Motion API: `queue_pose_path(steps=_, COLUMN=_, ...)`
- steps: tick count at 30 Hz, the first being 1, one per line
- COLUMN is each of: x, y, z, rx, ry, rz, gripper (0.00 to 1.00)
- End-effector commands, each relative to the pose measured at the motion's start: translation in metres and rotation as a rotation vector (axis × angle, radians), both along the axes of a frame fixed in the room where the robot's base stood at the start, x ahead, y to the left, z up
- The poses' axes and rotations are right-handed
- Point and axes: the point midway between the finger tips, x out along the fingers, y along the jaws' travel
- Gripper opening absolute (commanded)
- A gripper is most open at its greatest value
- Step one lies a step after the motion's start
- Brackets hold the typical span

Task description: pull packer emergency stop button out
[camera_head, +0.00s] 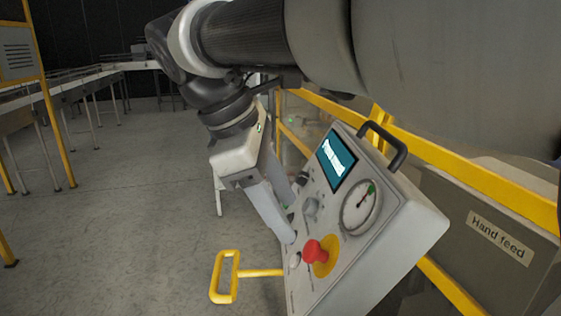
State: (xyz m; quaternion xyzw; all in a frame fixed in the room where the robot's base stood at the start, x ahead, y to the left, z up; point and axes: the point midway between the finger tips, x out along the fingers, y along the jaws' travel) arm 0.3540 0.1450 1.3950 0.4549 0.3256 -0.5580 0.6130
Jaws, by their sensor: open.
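The emergency stop button (316,252) is a red knob on a round yellow base. It sits on the lower part of a tilted grey control panel (408,232). My gripper (293,221) reaches down from the upper left to the panel face. Its two pale fingers are apart, and one fingertip is close to the panel just up and left of the red button. The far finger is partly hidden behind the near one. The fingers are beside the button, not around it; I cannot tell whether they touch the panel.
The panel also carries a lit screen (337,158), a round gauge (361,207) and a dark handle (384,143). A yellow bar handle (229,276) sticks out at lower left. Yellow rails and a "Hand feed" box (498,238) stand right. Open floor (125,215) lies left.

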Motion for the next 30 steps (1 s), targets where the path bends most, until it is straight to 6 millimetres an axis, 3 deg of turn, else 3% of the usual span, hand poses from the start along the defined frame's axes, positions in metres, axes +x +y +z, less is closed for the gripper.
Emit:
queue_pose_path(steps=6, x=-0.007, y=0.02, z=0.045, rx=0.003, ry=-0.001, rz=0.002, gripper=0.52)
queue_pose_path(steps=12, x=-0.012, y=0.029, z=0.067, rx=0.001, ry=0.001, rz=0.002, gripper=0.52)
queue_pose_path(steps=30, x=-0.013, y=0.031, z=0.072, rx=0.001, ry=0.0, rz=0.001, gripper=0.52)
